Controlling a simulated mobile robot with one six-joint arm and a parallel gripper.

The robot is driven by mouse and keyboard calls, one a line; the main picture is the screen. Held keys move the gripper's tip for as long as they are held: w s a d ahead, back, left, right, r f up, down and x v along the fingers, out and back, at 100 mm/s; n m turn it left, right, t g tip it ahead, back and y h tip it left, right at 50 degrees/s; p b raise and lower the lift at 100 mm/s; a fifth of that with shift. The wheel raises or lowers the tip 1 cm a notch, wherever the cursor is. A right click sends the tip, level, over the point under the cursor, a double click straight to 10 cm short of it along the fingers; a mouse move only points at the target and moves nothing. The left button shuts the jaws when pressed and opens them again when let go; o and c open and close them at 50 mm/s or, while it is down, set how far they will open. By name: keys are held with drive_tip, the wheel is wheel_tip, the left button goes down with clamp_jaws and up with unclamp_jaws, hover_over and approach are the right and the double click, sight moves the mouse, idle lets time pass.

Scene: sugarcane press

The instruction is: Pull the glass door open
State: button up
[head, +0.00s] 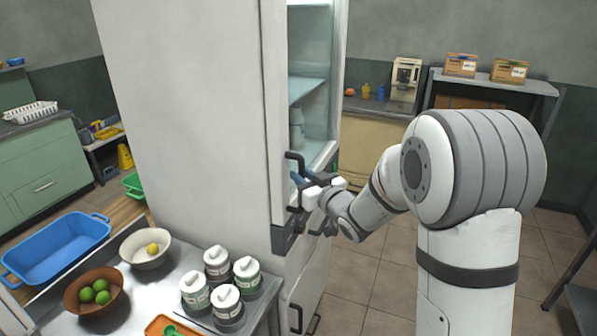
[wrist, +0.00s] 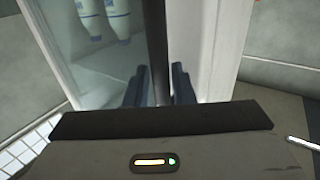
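The glass door (head: 308,120) is on the front of a tall white fridge in the head view. It looks closed, and shelves and a bottle (head: 297,128) show through it. Its dark bar handle (head: 293,157) is at the near edge of the door. My gripper (head: 306,184) is at this handle, with my arm reaching in from the right. In the wrist view, the two dark fingers (wrist: 159,84) stand close on either side of the handle bar (wrist: 156,40) and look shut on it. The exact contact is partly hidden by the gripper body.
The fridge's white side (head: 185,110) fills the middle left. A lower door handle (head: 296,318) is below. Tiled floor (head: 365,285) is clear right of the fridge.

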drive_tip(key=shift+w+a, duration=0.35)
drive_tip(key=shift+w, duration=0.05)
clamp_jaws()
